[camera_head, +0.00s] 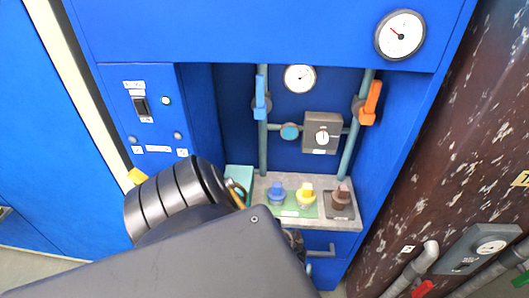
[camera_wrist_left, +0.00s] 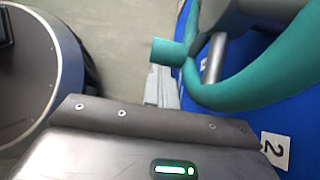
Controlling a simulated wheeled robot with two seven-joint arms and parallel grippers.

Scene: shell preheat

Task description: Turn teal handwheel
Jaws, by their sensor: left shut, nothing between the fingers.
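A teal handwheel (camera_wrist_left: 255,90) fills the upper right of the left wrist view, with a thick curved rim. A short teal knob (camera_wrist_left: 168,52) sticks out from it to the left, and a metal shaft (camera_wrist_left: 215,58) shows behind the rim. My left gripper (camera_wrist_left: 164,88) is shut and empty, its narrow grey fingers just below the knob; I cannot tell whether they touch it. In the head view my dark arm covers the lower middle, and the handwheel cannot be made out there. My right gripper is not in view.
A blue cabinet recess holds pipes with a blue lever (camera_head: 261,99) and an orange lever (camera_head: 370,102). Below stand blue (camera_head: 276,194), yellow (camera_head: 306,194) and brown (camera_head: 341,198) knobs on a grey ledge. A switch panel (camera_head: 148,120) is left; a rusty wall (camera_head: 450,130) is right.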

